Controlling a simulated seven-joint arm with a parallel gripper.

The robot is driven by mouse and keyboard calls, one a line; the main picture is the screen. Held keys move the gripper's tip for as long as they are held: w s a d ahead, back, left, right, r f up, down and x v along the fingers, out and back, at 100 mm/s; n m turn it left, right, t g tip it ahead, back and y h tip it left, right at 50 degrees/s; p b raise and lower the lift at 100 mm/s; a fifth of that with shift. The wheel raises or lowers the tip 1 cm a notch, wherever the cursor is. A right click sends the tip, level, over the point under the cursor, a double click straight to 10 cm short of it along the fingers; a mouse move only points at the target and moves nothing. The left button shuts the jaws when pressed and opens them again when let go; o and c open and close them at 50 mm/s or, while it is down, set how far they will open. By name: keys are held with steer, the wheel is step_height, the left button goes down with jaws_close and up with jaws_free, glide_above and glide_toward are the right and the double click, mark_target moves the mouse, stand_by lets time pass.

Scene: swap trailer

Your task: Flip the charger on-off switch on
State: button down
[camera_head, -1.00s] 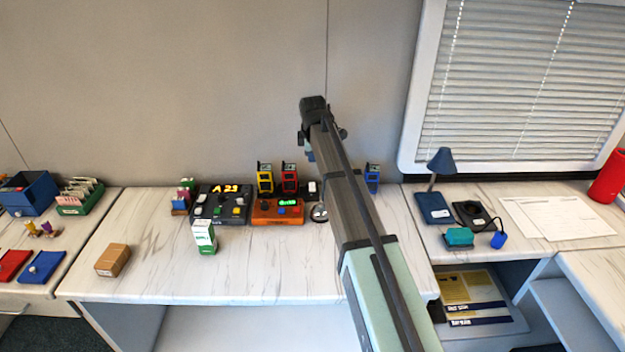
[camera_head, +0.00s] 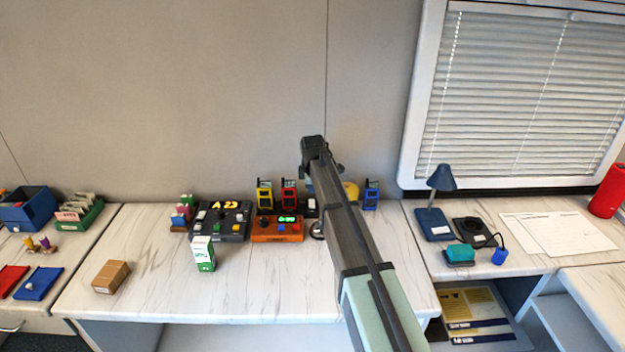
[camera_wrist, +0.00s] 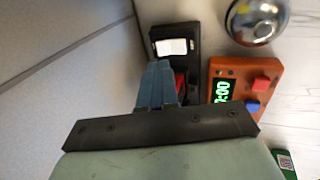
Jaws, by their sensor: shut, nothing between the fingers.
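A small black unit with a white label (camera_wrist: 172,46) stands in the wrist view beside an orange box; it also shows in the head view (camera_head: 312,207), partly behind my arm. It looks like the charger, but I cannot be sure. A red part (camera_wrist: 181,86) shows at its near end, partly covered by my fingers. I cannot tell whether it is the switch or how it is set. My gripper (camera_wrist: 158,68) is shut and empty, its blue-grey fingertips over or beside the unit's near end. I cannot tell whether they touch it.
The orange box with a green display (camera_head: 277,229) and a silver dome (camera_wrist: 257,20) stand close by. A yellow radio (camera_head: 265,196), red radio (camera_head: 290,195) and blue radio (camera_head: 371,195) line the wall. A green-white carton (camera_head: 203,254) stands in front. The front bench is mostly clear.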

mark_target(312, 200)
steer(key=shift+x, duration=2.85)
steer(key=shift+w, duration=0.1)
steer(key=shift+w+f, duration=0.1)
steer(key=shift+w, duration=0.1)
steer(key=shift+s+g, duration=0.15)
steer(key=shift+g, duration=0.15)
steer(key=shift+s, duration=0.15)
steer(key=shift+s, duration=0.65)
